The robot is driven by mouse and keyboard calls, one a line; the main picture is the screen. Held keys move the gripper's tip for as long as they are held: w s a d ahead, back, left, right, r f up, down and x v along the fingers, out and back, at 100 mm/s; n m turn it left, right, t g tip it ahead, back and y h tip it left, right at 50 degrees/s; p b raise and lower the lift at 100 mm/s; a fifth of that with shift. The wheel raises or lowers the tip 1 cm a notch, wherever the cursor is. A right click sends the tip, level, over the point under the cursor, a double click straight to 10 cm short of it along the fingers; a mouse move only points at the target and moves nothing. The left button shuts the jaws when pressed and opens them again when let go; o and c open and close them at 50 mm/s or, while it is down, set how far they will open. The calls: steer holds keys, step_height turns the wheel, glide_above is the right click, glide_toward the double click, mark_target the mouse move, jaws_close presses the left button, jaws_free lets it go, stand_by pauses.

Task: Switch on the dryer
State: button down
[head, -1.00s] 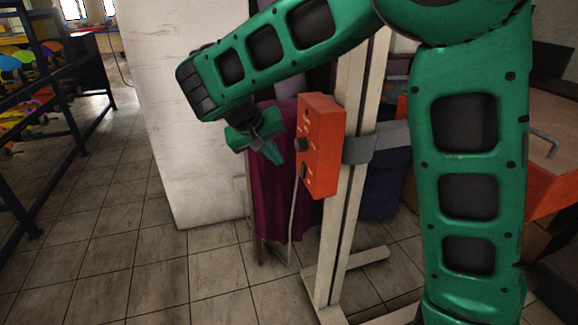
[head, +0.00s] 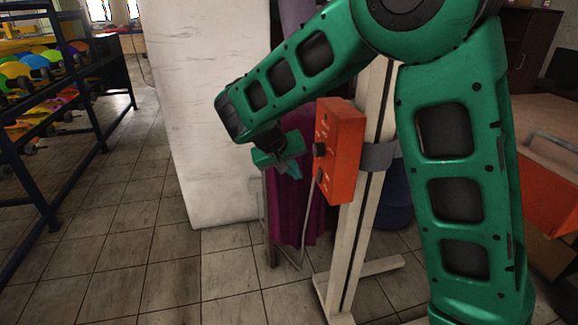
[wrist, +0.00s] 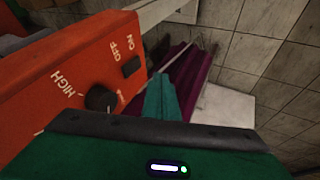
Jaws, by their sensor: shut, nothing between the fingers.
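The dryer's orange control box (head: 343,150) is strapped to a pale upright post in the head view. Its panel (wrist: 60,80) fills the left of the wrist view, with a black knob (wrist: 101,98) by the word HIGH and a small black switch (wrist: 131,66) by ON and OFF. In the head view the knob (head: 319,150) is on the box's left-facing side. My gripper (head: 293,169) is just left of the box, apart from it. In the wrist view its teal fingers (wrist: 162,98) are together and empty, beside the knob. The switch's position cannot be told.
The pale post (head: 367,190) stands on a floor base (head: 385,270). A purple cloth (head: 290,215) hangs behind my gripper. A white wall block (head: 205,110) and a dark shelf rack (head: 75,80) are at left. Tiled floor between them is clear.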

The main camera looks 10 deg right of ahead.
mark_target(319, 175)
steer(key=shift+w+d+f, duration=0.15)
steer(key=shift+d+f, duration=0.3)
steer(key=shift+d, duration=0.4)
steer(key=shift+w+d+f, duration=0.2)
steer(key=shift+d+f, duration=0.25)
steer(key=shift+d, duration=0.45)
steer(key=shift+w+d+f, duration=0.15)
steer(key=shift+d+f, duration=0.3)
steer(key=shift+d, duration=0.4)
steer(key=shift+r, duration=0.15)
